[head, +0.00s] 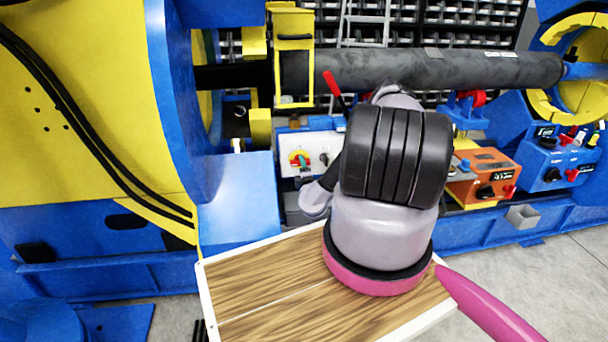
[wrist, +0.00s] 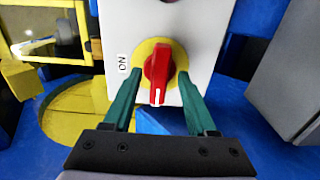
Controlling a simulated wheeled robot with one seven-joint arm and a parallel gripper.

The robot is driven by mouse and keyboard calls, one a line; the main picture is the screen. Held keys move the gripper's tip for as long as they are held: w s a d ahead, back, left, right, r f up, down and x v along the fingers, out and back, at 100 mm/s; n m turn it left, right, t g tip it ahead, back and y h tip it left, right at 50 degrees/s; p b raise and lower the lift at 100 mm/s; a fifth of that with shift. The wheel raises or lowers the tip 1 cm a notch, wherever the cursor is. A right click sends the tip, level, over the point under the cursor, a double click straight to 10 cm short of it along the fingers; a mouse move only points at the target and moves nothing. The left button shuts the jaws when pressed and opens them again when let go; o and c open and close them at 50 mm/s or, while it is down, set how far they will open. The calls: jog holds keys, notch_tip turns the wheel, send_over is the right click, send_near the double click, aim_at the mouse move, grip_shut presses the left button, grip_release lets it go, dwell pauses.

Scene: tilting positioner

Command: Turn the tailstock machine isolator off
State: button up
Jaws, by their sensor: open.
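A machine isolator shows large in the wrist view: a red rotary handle (wrist: 158,70) on a yellow disc, on a pale grey box (wrist: 195,25). The handle stands nearly upright in the picture, with a white mark near its lower end. An ON label (wrist: 123,64) sits to the left of the disc. My gripper (wrist: 157,78) is open, with one green finger on each side of the handle and gaps visible between. In the head view the isolator (head: 294,155) shows small and partly covered, left of my arm. No tailstock name is readable.
A long dark shaft (head: 430,69) runs above. An orange control box (head: 485,176) and a blue control box (head: 552,160) stand to the right. A wood-topped table (head: 262,285) lies in front, below my arm. A grey block (wrist: 288,80) stands right of the isolator.

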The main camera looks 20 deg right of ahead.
jog(key=v, duration=0.8)
jog(key=shift+s, duration=0.3)
jog(key=shift+a, duration=0.1)
